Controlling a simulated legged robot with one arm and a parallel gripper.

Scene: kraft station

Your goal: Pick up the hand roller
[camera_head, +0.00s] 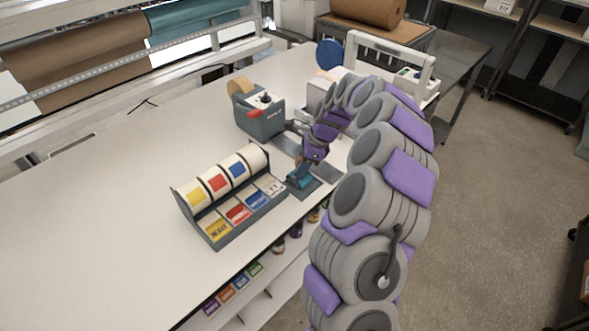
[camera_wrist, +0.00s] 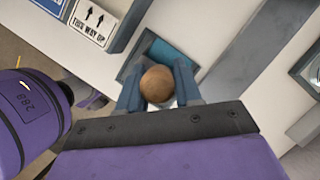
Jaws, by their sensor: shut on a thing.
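The hand roller shows in the wrist view as a round brown wooden handle end (camera_wrist: 157,84) between the two blue-grey fingers of my gripper (camera_wrist: 158,93). The fingers are shut on it from both sides. A teal part (camera_wrist: 146,52) lies just beyond the handle; I cannot tell whether it belongs to the roller or to its stand. In the head view my gripper (camera_head: 301,163) points down at the table's front edge, over a teal piece (camera_head: 300,179) on a dark grey mat. The rest of the roller is hidden by the gripper.
A label dispenser (camera_head: 227,193) with several coloured rolls stands left of my gripper. A tape dispenser (camera_head: 259,110) stands behind it. A white framed machine (camera_head: 392,62) is at the back right. The left part of the white table (camera_head: 80,215) is clear.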

